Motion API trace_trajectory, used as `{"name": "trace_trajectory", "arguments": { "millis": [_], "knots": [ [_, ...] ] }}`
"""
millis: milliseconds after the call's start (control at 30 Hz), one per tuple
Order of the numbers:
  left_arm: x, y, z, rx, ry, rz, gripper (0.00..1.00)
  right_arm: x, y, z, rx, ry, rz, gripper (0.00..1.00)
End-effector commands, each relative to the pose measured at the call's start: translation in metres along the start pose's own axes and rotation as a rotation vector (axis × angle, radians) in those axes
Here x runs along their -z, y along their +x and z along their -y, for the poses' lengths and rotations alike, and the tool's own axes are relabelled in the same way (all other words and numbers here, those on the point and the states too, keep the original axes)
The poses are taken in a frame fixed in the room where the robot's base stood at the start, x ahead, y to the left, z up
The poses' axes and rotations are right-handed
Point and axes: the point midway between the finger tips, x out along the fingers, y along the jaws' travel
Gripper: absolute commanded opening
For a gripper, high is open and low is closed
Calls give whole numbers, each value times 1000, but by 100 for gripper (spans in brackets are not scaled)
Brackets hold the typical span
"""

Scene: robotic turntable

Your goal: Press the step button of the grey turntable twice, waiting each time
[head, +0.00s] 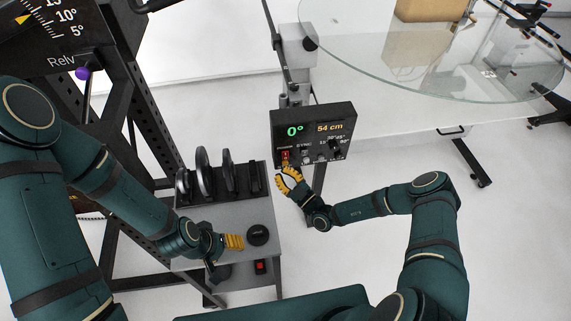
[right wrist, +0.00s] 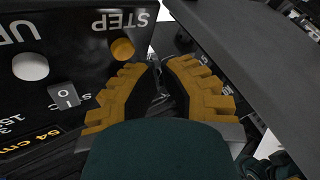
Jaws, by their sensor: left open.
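The black control box (head: 313,132) reads 0° and 54 cm in the head view. In the right wrist view its panel (right wrist: 75,35) appears upside down, with an orange button (right wrist: 122,50) beside the word STEP. My right gripper (head: 283,174) is just below the box's lower left corner. In the right wrist view its yellow fingertips (right wrist: 160,68) are close together near the orange button, apart from it in the picture; contact cannot be told. A narrow gap shows between them, with nothing held. My left gripper (head: 238,241) is open and empty over the small grey cart.
A large clear round disc (head: 440,85) bearing a cardboard box (head: 430,10) is at the upper right. The grey cart (head: 225,215) carries a rack of black discs (head: 228,172) and a round black knob (head: 258,235). A black frame with a purple knob (head: 83,73) stands left.

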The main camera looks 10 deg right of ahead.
Motion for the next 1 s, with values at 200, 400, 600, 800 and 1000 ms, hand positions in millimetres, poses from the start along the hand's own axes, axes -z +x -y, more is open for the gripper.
{"name": "trace_trajectory", "arguments": {
  "millis": [200, 400, 600, 800, 1000],
  "knots": [
    [0, 0, 0, 0, 0, 0, 61, 0, 0, 0, 0, 0, 0, 0],
    [-1, 6, 2, 0, 0, 0, 61, -3, 4, -2, 0, 0, 0, 0],
    [-1, 8, 3, 0, 0, 0, 61, -4, 7, -3, 0, 1, 0, 0],
    [-1, 8, 3, 0, 0, 0, 61, -4, 7, -4, 0, 0, 0, 0],
    [-1, 9, 3, 0, 0, 0, 61, -4, 8, -4, 0, 0, 0, 0]
  ]
}}
